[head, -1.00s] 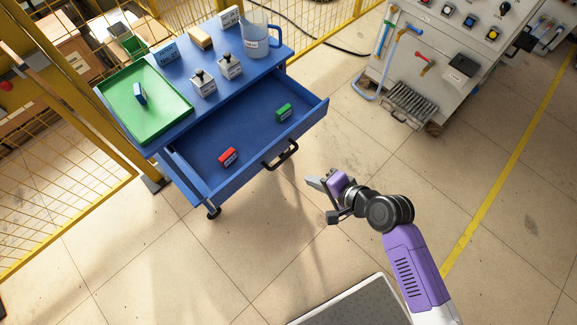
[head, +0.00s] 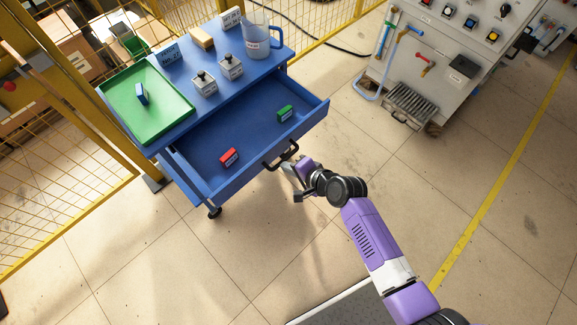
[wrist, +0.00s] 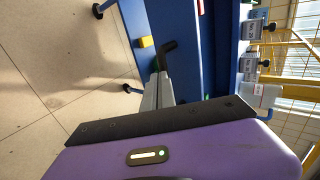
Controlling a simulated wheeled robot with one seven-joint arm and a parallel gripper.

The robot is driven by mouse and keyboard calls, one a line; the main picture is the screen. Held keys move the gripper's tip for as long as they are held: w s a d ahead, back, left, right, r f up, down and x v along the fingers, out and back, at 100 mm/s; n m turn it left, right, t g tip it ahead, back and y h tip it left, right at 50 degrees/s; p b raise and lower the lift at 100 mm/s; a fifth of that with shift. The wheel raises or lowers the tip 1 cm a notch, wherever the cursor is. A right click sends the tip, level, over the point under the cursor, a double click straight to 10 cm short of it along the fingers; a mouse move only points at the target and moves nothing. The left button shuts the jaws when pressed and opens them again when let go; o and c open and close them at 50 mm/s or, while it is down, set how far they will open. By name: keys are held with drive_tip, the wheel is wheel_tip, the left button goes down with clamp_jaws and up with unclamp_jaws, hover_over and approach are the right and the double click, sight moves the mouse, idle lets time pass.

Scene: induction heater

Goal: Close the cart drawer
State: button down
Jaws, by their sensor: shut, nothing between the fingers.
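The blue cart drawer (head: 215,183) is pulled well out from under the blue cart top (head: 215,105). Inside it lie a red block (head: 229,157) and a green block (head: 285,112). A black bar handle (head: 281,157) is on the drawer front. My gripper (head: 289,168) is shut and empty, just in front of the handle. In the wrist view, the shut fingers (wrist: 157,92) point towards the black handle (wrist: 168,48) and the blue drawer front. I cannot tell whether the fingertips touch the handle.
On the cart top stand a green tray (head: 180,121) with a blue block, two labelled weights and a clear jug (head: 256,42). A yellow mesh fence (head: 58,190) runs behind and left. A grey control panel (head: 430,75) stands to the right.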

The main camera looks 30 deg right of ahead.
drive_tip(key=b, duration=1)
approach(237, 127)
drive_tip(key=w, duration=0.2)
drive_tip(key=w+a+f, duration=0.1)
drive_tip(key=w, duration=0.1)
drive_tip(key=w+a, duration=0.1)
drive_tip(key=shift+w+f, duration=0.35)
drive_tip(key=shift+w, duration=0.05)
drive_tip(key=shift+w+a+r, duration=0.1)
drive_tip(key=shift+w+a, duration=0.15)
drive_tip(key=shift+w, duration=0.4)
drive_tip(key=shift+w+r, duration=0.1)
drive_tip(key=shift+r, duration=0.15)
drive_tip(key=shift+w, duration=0.1)
drive_tip(key=shift+r, duration=0.15)
